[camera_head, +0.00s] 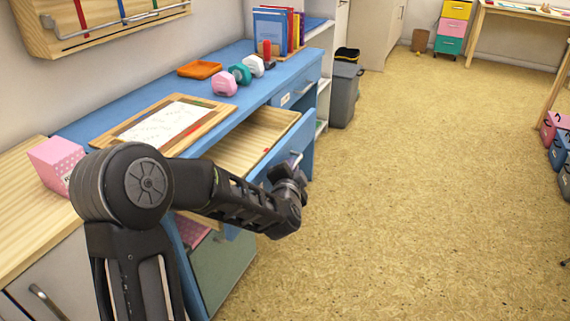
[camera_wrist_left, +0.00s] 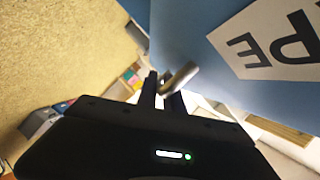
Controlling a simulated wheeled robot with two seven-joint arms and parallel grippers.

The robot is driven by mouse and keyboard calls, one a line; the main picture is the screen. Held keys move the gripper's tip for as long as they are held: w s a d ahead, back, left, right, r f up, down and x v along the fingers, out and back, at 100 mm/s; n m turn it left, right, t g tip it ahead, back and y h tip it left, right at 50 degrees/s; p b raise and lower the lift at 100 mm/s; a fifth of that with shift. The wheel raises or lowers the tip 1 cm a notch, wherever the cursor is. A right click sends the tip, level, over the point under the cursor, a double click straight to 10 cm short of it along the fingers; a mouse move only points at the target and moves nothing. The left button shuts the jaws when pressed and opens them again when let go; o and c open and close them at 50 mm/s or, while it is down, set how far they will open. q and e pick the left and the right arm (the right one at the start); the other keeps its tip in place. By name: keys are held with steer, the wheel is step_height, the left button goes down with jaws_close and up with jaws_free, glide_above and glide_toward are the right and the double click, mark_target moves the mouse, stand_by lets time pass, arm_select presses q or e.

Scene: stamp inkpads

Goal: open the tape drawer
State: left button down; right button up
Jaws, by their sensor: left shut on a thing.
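The tape drawer (camera_head: 292,140) is pulled out from the blue desk, and its pale wooden inside (camera_head: 243,140) shows. In the left wrist view its blue front (camera_wrist_left: 200,25) carries a white label (camera_wrist_left: 270,45) ending in "PE". My left gripper (camera_wrist_left: 165,92) is shut on the metal drawer handle (camera_wrist_left: 181,76). In the head view the left gripper (camera_head: 293,180) is at the drawer's front, and its fingers are mostly hidden by the wrist. The handle (camera_head: 294,160) shows just above it. My right gripper is not in view.
A pink box (camera_head: 55,160) stands at left. A grey bin (camera_head: 345,95) stands beyond the desk.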

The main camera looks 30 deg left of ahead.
arm_select(q)
steer(key=c, duration=1.8)
jaws_free()
steer(key=shift+o, duration=0.2)
steer(key=p+v, duration=0.1)
steer(key=v, duration=0.6)
steer(key=shift+s, duration=0.35)
steer(key=shift+d+r+p, duration=0.1)
steer(key=shift+d+p, duration=0.05)
steer(key=shift+p, duration=0.15)
